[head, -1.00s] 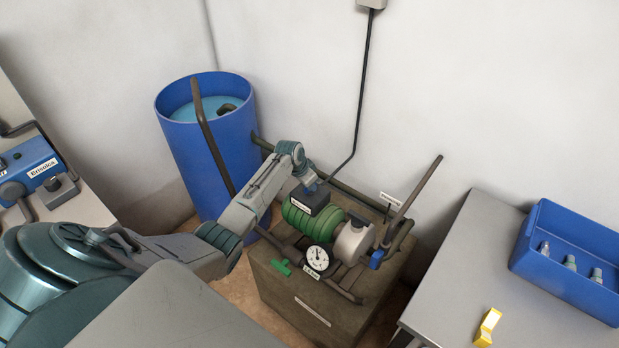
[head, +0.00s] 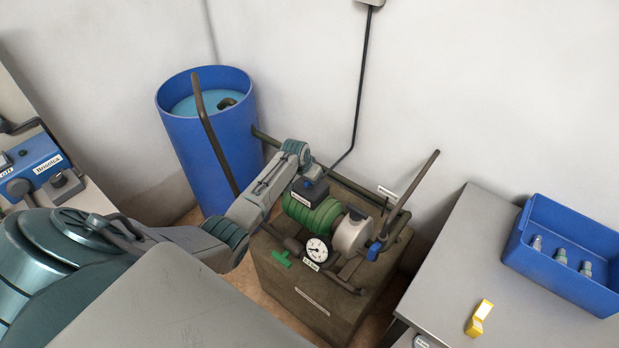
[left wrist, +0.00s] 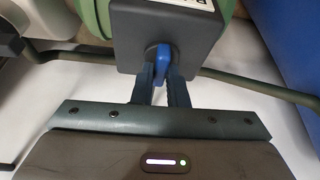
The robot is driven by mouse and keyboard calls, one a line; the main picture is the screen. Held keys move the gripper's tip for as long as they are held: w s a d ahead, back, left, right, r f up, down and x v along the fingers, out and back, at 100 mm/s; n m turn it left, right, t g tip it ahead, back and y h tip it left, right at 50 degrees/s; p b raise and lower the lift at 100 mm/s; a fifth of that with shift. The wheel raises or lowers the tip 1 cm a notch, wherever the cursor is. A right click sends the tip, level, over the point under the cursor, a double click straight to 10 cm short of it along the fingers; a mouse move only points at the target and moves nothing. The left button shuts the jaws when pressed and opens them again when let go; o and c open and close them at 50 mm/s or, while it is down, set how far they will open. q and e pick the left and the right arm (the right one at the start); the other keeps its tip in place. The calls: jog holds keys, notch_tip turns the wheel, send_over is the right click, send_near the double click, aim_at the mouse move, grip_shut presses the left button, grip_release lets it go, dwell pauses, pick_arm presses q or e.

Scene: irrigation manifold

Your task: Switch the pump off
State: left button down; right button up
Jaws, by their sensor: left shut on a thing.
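The pump has a ribbed green motor (head: 310,214) and a pale pump head (head: 350,234), mounted on a dark block (head: 312,293). A dark switch box (head: 315,193) sits on top of the motor. In the left wrist view the box (left wrist: 190,30) carries a blue knob (left wrist: 161,62), its handle in line with my fingers. My left gripper (left wrist: 160,82) is shut on this blue knob, one finger on each side. In the head view the arm reaches the box from the left. My right gripper is not in view.
A pressure gauge (head: 318,249), a green-handled valve (head: 281,259), a blue-handled valve (head: 374,251) and pipes crowd the pump. A blue water barrel (head: 215,150) stands behind left. At right a grey table (head: 445,270) holds a blue bin (head: 570,255) and a yellow piece (head: 479,318).

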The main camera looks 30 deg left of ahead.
pick_arm(q)
jog(key=c, duration=1.5)
grip_release()
jog(key=shift+o, duration=0.2)
jog(key=b+v, duration=0.1)
jog(key=v, duration=1)
jog(key=shift+f, duration=0.1)
